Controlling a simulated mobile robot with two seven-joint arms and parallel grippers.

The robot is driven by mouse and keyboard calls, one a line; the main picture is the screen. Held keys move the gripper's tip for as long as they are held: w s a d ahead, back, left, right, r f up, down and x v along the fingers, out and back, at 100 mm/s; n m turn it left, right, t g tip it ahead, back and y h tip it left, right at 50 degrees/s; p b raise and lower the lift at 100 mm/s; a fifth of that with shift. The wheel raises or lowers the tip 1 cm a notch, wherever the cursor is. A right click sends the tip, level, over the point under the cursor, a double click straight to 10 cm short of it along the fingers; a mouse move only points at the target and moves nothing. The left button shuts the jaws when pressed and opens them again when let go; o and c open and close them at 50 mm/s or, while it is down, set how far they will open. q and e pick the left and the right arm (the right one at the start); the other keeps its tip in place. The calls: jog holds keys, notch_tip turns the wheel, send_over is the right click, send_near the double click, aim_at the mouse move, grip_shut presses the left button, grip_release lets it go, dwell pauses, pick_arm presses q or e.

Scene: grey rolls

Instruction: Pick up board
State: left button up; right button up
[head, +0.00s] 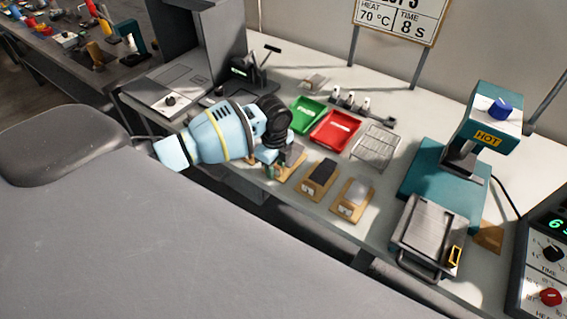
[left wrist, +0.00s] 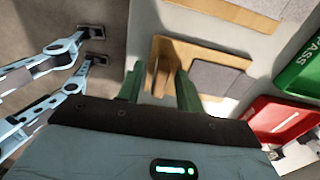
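Small boards rest on wooden stands along the front of the bench. The nearest stand (left wrist: 160,50) lies under my left gripper (left wrist: 158,90), with a grey board (left wrist: 215,78) on it, to the right of the fingers. In the head view my left gripper (head: 268,163) is over this stand and partly hides it. The two green fingers are apart, with a wooden part of the stand showing between them. Whether they touch it I cannot tell. Other stands hold a dark board (head: 322,172) and a light grey board (head: 356,191). My right gripper is not in view.
A green tray (head: 307,116) and a red tray (head: 335,131) lie behind the stands, with a wire rack (head: 375,147) to their right. A teal hot press (head: 480,140) and a metal-topped fixture (head: 430,235) stand at the right. A grey machine is at the left.

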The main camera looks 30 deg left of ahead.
pick_arm(q)
grip_shut()
jog(key=shift+r, duration=0.15)
notch_tip(320, 180, up, 10)
jog(key=shift+f, duration=0.1)
dwell(0.4)
